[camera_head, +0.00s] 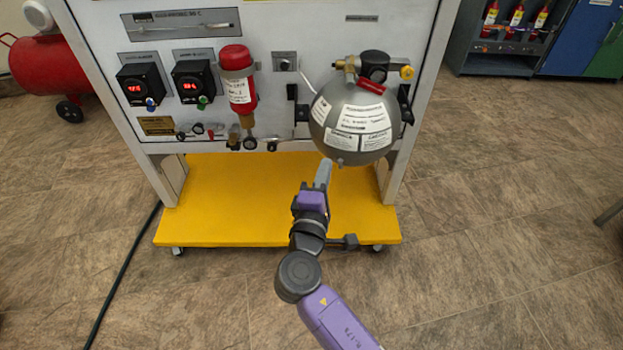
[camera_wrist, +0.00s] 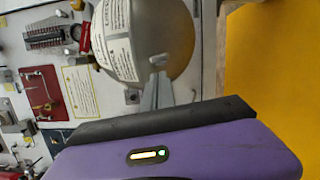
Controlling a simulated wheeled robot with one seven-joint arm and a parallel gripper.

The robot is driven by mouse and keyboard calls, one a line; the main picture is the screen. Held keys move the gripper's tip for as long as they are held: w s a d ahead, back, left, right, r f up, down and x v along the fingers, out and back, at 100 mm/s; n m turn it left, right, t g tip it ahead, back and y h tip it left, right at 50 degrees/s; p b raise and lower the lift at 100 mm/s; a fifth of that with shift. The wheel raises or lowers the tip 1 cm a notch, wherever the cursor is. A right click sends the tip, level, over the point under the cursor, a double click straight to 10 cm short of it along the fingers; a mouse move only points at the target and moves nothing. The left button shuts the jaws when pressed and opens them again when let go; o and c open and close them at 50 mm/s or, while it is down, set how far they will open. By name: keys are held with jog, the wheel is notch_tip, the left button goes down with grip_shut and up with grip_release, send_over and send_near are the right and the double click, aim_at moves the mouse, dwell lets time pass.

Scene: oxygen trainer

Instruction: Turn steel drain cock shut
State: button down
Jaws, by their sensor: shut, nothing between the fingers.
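A grey round tank (camera_head: 352,125) with white labels is mounted on the right of the white panel. A small steel drain cock (camera_head: 340,162) hangs at the tank's underside. In the wrist view the tank (camera_wrist: 177,30) fills the upper middle, and the small steel cock (camera_wrist: 157,60) shows on its surface, just beyond my fingertips. My gripper (camera_head: 324,164) points up to the tank's underside, a little left of the cock. Its fingers are together with nothing between them, as the wrist view (camera_wrist: 160,78) also shows. I cannot tell whether the fingertips touch the cock, and its handle position is too small to read.
A yellow base shelf (camera_head: 235,200) lies below my gripper. A red cylinder (camera_head: 238,85) and several small valves (camera_head: 200,129) are on the panel to the left.

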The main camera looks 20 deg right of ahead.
jog(key=shift+s+d+r, duration=0.1)
jog(key=shift+s+d, duration=0.05)
jog(key=shift+d, duration=0.3)
